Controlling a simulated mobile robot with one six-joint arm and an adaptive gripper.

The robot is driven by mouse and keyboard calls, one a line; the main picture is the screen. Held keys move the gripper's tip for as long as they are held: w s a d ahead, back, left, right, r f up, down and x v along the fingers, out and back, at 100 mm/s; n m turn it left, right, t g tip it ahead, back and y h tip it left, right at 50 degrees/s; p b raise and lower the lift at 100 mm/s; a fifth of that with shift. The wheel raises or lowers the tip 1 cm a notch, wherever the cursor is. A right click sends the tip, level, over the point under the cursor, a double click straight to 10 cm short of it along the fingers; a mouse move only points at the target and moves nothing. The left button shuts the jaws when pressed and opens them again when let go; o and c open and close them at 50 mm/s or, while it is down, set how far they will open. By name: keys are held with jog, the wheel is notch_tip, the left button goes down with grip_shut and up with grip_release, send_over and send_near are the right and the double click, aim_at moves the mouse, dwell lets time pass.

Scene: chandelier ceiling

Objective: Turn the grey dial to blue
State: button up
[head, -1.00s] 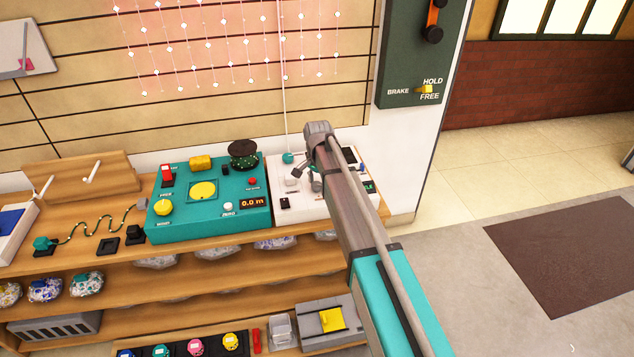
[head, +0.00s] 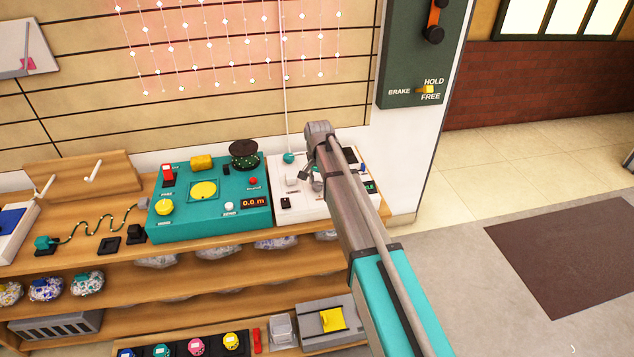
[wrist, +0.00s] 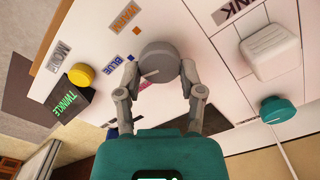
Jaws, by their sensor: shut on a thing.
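The grey dial (wrist: 160,58) sits on a white panel (head: 283,208) and shows in the wrist view. Its white pointer line points left and slightly down in that view, below the BLUE label (wrist: 114,69). A WARM label (wrist: 125,19) with an orange square lies up and left of the dial. My gripper (wrist: 160,76) is shut on the dial, with a finger on each side of it. In the head view, my gripper (head: 311,177) is over the white panel, and my arm hides the dial.
The wrist view also shows a yellow knob (wrist: 81,76), a dark TWINKLE display (wrist: 61,105), a white block-shaped control (wrist: 270,52) and a teal knob (wrist: 277,110). In the head view, a teal console (head: 225,222) stands left of the white panel. The wooden shelf (head: 190,254) holds both.

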jog(key=n, duration=0.4)
jog(key=shift+n, duration=0.3)
jog(key=n, duration=0.4)
jog(key=shift+a, duration=0.2)
jog(key=shift+n, duration=0.4)
jog(key=o, duration=1.2)
jog(key=shift+r, duration=0.1)
